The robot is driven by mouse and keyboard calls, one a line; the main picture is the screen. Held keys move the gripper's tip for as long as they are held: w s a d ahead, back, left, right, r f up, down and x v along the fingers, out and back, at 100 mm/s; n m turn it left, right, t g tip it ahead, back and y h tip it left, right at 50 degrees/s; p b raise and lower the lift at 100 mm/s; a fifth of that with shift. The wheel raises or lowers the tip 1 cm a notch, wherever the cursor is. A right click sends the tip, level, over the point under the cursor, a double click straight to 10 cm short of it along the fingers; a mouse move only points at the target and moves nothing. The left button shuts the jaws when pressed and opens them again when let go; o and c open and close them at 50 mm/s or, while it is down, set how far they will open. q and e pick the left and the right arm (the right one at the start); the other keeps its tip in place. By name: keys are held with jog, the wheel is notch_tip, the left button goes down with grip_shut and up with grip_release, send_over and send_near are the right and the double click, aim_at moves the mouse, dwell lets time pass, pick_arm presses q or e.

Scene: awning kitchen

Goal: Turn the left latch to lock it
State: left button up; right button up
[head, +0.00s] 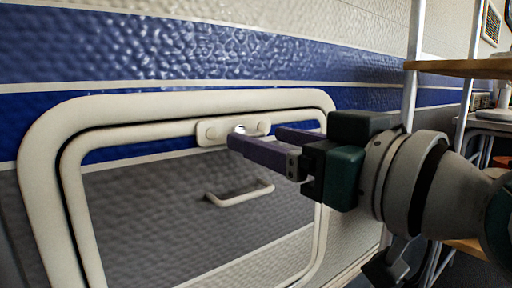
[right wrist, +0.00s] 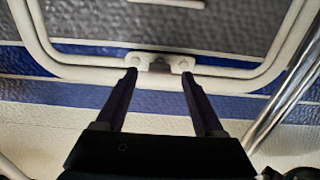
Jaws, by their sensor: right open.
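A cream latch plate (head: 210,132) with round ends sits on the top frame of a closed hatch (head: 50,160). It also shows in the right wrist view (right wrist: 137,58), with a small knob (right wrist: 159,66) at its middle. No second latch shows, so I cannot tell whether this is the left one. My right gripper (head: 256,138) is open, its purple fingers pointing at the latch. In the right wrist view the fingertips (right wrist: 158,74) lie on either side of the knob, with nothing held between them. Whether they touch the plate is unclear. The left gripper is not in view.
A cream pull handle (head: 240,194) is on the grey hatch panel below the latch. The hatch is in a textured blue, white and grey wall. A metal-framed shelf with a wooden top (head: 455,67) stands at right, beside my arm. The space before the hatch's left half is clear.

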jog(key=shift+x, duration=1.35)
grip_shut()
